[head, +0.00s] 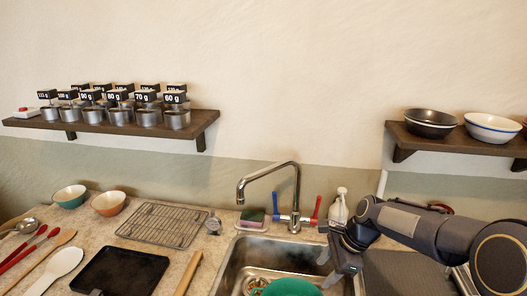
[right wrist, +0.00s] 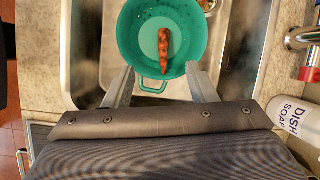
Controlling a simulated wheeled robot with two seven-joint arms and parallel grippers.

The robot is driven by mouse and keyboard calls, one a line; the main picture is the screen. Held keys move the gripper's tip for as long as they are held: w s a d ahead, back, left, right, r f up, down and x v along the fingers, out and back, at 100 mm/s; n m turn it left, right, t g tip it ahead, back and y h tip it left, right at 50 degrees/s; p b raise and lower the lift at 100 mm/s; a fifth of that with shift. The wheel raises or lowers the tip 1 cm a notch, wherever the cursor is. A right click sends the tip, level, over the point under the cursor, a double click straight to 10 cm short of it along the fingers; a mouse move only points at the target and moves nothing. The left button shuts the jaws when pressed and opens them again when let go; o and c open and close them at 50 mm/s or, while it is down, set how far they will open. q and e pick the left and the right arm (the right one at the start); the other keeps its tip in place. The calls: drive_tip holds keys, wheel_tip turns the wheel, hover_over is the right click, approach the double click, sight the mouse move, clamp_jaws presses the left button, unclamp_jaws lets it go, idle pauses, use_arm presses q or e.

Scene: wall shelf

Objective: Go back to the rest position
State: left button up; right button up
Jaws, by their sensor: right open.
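My right gripper (head: 328,270) is open and empty above the right part of the sink in the head view. The colander (head: 292,288) also shows at the bottom edge of the head view. My left gripper cannot be made out.
The faucet (head: 297,190) rises left of my right arm. The soap bottle (right wrist: 292,118) stands close by the right gripper. A sink (head: 240,262), cooling rack (head: 162,224) and black tray (head: 120,270) fill the counter. Wall shelves (head: 205,120) hold metal cups and, at right, bowls (head: 431,124).

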drive_tip(key=s+d+r+n+t, duration=0.15)
drive_tip(key=s+r+n, duration=0.25)
drive_tip(key=s, duration=0.4)
drive_tip(key=s+d+r+n+t, duration=0.1)
drive_tip(key=s+d+r+n, duration=0.3)
drive_tip(key=s, duration=0.4)
drive_tip(key=s+a+f+n+t, duration=0.1)
drive_tip(key=s+f+n+t, duration=0.1)
drive_tip(key=s+n, duration=0.6)
drive_tip(key=s+f, duration=0.1)
drive_tip(key=s, duration=0.3)
drive_tip(key=shift+a+h, duration=0.3)
drive_tip(key=shift+h, duration=0.1)
drive_tip(key=shift+s+d, duration=0.1)
drive_tip(key=shift+s, duration=0.05)
